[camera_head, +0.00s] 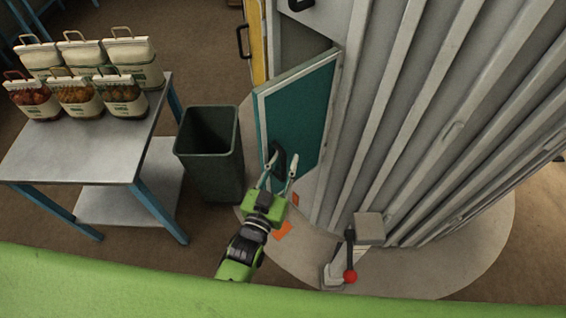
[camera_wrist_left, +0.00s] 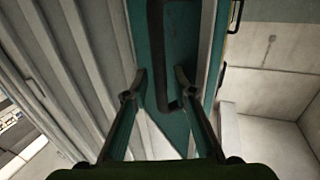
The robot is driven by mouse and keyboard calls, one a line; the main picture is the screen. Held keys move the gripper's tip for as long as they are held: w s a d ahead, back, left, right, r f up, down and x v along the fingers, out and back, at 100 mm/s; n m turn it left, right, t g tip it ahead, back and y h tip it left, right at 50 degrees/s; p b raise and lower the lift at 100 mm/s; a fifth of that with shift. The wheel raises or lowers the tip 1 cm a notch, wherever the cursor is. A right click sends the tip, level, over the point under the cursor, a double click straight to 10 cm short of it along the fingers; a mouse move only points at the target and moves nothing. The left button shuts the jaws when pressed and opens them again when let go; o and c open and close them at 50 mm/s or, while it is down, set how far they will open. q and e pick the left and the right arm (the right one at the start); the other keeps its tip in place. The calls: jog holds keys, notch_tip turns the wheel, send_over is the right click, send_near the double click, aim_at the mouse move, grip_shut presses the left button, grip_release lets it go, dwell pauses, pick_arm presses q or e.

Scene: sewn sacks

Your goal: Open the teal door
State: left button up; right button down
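The teal door (camera_head: 302,110) is a panel in a pale frame on the grey ribbed cabinet, with a black loop handle (camera_head: 279,160) low on its face. A grey recess shows above its top edge, so it looks ajar; how far is hard to tell. My left gripper (camera_head: 279,172) is at the handle with its two fingers spread. In the left wrist view, part of the handle (camera_wrist_left: 158,60) lies between the fingertips (camera_wrist_left: 160,78); contact is not clear. The teal door (camera_wrist_left: 182,130) fills the middle there. My right gripper is not in view.
A dark green bin (camera_head: 210,150) stands left of the door. A yellow panel (camera_head: 257,45) is behind the door. A red-knobbed lever (camera_head: 350,275) stands right of my arm.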

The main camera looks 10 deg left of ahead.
pick_arm(q)
jog(key=shift+f, duration=0.15)
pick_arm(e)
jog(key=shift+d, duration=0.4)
pick_arm(q)
jog(key=shift+s, duration=0.1)
jog(key=v, duration=1.1)
jog(key=shift+s, duration=0.4)
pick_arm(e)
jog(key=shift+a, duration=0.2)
pick_arm(q)
jog(key=shift+a, duration=0.15)
